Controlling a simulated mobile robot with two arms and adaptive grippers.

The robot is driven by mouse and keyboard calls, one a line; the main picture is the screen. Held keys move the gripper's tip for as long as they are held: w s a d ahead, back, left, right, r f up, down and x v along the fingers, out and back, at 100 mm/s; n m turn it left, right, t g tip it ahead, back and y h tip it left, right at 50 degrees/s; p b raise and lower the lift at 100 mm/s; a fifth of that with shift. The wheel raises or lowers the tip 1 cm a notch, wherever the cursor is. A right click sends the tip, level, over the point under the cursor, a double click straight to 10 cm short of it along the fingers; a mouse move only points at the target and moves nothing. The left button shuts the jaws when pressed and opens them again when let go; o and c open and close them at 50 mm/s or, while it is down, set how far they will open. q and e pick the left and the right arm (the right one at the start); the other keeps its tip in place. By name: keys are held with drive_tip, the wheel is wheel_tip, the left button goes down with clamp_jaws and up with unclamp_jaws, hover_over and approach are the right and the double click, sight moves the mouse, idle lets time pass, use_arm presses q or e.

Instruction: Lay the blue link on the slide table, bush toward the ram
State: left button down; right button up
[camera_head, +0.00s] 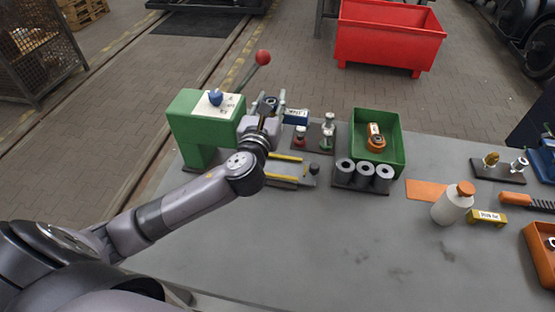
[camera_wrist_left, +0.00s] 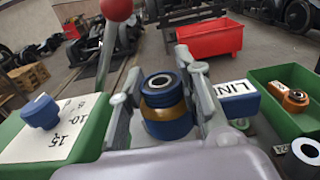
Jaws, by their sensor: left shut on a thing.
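My left gripper (camera_head: 268,106) is beside the green press, above the back of the workbench. In the left wrist view its two fingers (camera_wrist_left: 168,98) are shut on a blue round part with a dark ring and a brown band, which looks like the blue link (camera_wrist_left: 167,128). In the head view the gripper mostly hides it. A blue block with a white label reading "LIN…" (camera_wrist_left: 235,93) shows right of the fingers; I cannot tell if it joins the held part. The slide table with yellow rails (camera_head: 284,180) lies below the gripper, partly behind my arm. My right gripper is not in view.
The green press (camera_head: 190,130) has a blue knob (camera_head: 215,98) and a red-ball lever (camera_head: 262,58). A dark fixture plate (camera_head: 300,147), grey rollers (camera_head: 364,174) and a green tray (camera_head: 398,148) with an orange link (camera_head: 375,141) stand to the right. The front bench is clear.

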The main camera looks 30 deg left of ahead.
use_arm(q)
wheel_tip(320, 180, down, 5)
drive_tip(key=shift+r, duration=0.15)
wheel_tip(320, 180, down, 9)
drive_tip(key=shift+f+b, duration=0.2)
drive_tip(key=shift+b, duration=0.3)
drive_tip(key=shift+f, duration=2)
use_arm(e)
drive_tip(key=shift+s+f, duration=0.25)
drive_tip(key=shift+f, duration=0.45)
use_arm(q)
drive_tip(key=c, duration=1.2)
unclamp_jaws()
drive_tip(key=shift+s+f, duration=0.1)
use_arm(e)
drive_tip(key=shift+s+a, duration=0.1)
